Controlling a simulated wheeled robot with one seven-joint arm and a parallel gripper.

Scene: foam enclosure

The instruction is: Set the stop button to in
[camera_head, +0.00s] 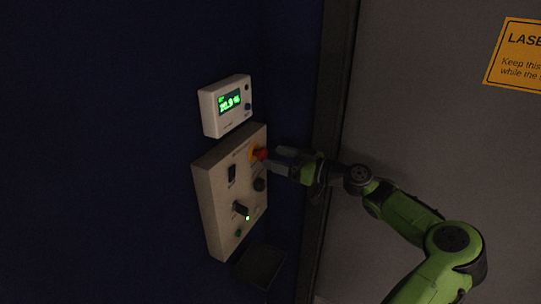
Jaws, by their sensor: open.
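The stop button (262,154) is a red knob on a yellow collar, near the top right of a beige control panel (212,198) on the dark blue wall. My gripper (277,155) is open, with its fingertips right at the button from the right side. I cannot tell whether the fingers touch the red knob or stop just short of it. I cannot tell from this view whether the button is pressed in or out. My green arm reaches in from the lower right.
The panel also carries a black switch (232,173), a round dark knob (259,184) and a lower knob (241,209) beside a green light. A white display box (209,112) is above, a dark box (259,265) below. A grey door (430,110) with an orange sign (516,56) is at right.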

